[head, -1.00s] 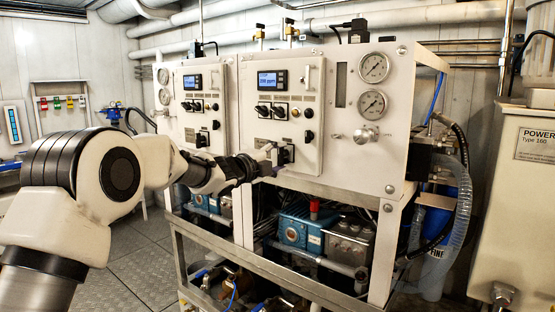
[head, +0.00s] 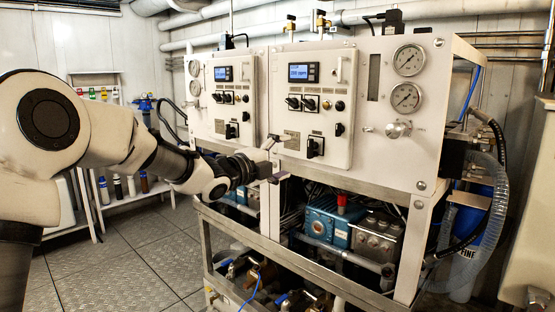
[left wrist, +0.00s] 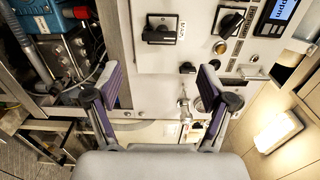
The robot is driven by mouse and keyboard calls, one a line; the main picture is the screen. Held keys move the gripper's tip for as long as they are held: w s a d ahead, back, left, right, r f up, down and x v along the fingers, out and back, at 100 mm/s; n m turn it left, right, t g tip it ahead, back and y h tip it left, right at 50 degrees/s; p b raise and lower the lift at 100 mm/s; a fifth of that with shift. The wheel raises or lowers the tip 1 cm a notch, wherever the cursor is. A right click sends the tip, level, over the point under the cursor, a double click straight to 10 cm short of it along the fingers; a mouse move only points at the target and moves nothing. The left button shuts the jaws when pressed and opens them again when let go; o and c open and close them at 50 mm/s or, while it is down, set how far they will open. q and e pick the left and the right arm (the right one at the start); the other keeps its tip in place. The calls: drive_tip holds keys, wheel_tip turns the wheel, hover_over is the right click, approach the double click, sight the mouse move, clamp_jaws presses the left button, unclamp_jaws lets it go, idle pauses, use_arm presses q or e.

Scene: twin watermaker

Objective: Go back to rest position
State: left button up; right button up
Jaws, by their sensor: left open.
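My left gripper (head: 277,160) is open and empty in front of the white watermaker panels, left of the lower black rotary switch (head: 315,147) on the right control panel (head: 318,75). A gap shows between the gripper and that switch. In the left wrist view, both fingers of my left gripper (left wrist: 162,88) are spread with nothing between them. A black rotary switch (left wrist: 161,29) shows above the left finger in that view. The left control panel (head: 230,75) carries similar switches and a lit display. My right gripper is not in view.
A metal frame (head: 250,230) under the panels holds a blue pump (head: 328,222) and pipework. Two round gauges (head: 407,78) sit at the right. Hoses (head: 490,205) hang beside the frame. The tiled floor (head: 130,260) at the left is clear, with a bottle rack (head: 125,190) behind.

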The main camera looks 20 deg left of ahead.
use_arm(q)
drive_tip(key=shift+v, duration=1.1)
drive_tip(key=shift+f, duration=0.1)
